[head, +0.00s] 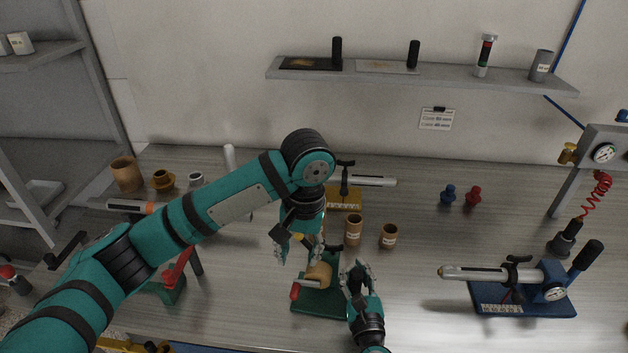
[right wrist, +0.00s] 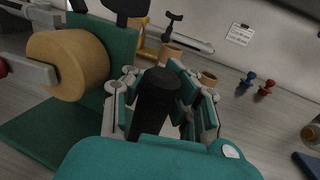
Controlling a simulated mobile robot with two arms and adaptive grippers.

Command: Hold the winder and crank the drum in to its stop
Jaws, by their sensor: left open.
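The winder has a green base (head: 313,300), a tan drum (head: 319,274) and a crank with a red knob (head: 295,292) on its left side. In the right wrist view the drum (right wrist: 72,65) and its grey crank arm (right wrist: 28,72) are at the upper left. My left gripper (head: 297,250) is open and empty, just behind and above the drum. My right gripper (head: 357,278) is at the winder's right side, its fingers closed around an upright black handle (right wrist: 155,98). The handle's foot is hidden.
Two brown cups (head: 353,231) stand behind the winder. A yellow stand (head: 344,198) is further back. A blue fixture (head: 525,295) with a white tube is at the right. A red-handled green device (head: 168,288) is at the left, by my left arm. The table between winder and blue fixture is clear.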

